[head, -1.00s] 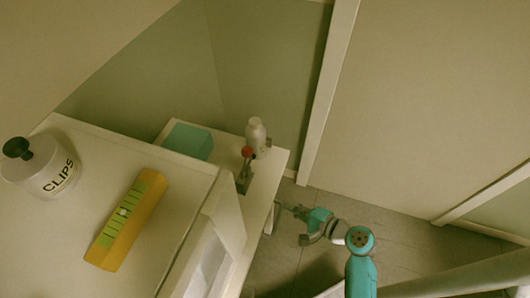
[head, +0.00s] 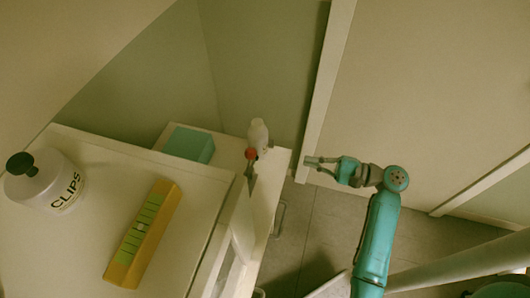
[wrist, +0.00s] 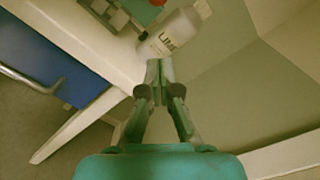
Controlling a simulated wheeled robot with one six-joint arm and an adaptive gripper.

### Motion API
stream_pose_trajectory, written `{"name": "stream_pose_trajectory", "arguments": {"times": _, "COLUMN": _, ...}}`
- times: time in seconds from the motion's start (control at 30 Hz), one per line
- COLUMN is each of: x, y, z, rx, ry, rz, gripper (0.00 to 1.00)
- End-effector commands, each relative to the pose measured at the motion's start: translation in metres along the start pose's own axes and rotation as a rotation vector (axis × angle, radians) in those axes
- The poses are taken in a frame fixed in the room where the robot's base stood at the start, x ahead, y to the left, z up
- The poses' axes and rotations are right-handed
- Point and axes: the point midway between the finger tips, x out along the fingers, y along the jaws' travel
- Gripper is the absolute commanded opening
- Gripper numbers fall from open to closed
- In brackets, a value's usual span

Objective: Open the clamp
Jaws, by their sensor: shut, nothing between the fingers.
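The clamp (head: 250,175) is a small grey metal fixture with a red-tipped handle (head: 251,154), on the narrow white ledge beside the cabinet. In the wrist view the grey clamp (wrist: 106,14) is at the top edge, partly cut off, with a bit of its red tip (wrist: 157,2). My gripper (head: 312,161) is to the right of the ledge, apart from the clamp. In the wrist view my gripper's fingertips (wrist: 159,70) are together and hold nothing. Whether the clamp is open or closed is too small to tell.
A white bottle (head: 258,134) stands just behind the clamp; its label shows in the wrist view (wrist: 172,38). A teal box (head: 189,144) is left on the ledge. A door frame (head: 327,90) rises behind.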

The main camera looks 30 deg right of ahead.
Motion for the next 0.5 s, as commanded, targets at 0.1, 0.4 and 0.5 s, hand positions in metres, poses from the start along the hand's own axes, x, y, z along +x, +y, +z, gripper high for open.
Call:
{"name": "stream_pose_trajectory", "arguments": {"times": 0.1, "x": 0.0, "y": 0.0, "z": 0.0, "rx": 0.0, "ry": 0.0, "rz": 0.0, "gripper": 0.0}}
{"name": "stream_pose_trajectory", "arguments": {"times": 0.4, "x": 0.025, "y": 0.001, "z": 0.001, "rx": -0.001, "ry": -0.002, "rz": 0.003, "gripper": 0.0}}
{"name": "stream_pose_trajectory", "arguments": {"times": 0.5, "x": 0.041, "y": 0.001, "z": 0.001, "rx": -0.001, "ry": -0.002, "rz": 0.004, "gripper": 0.0}}
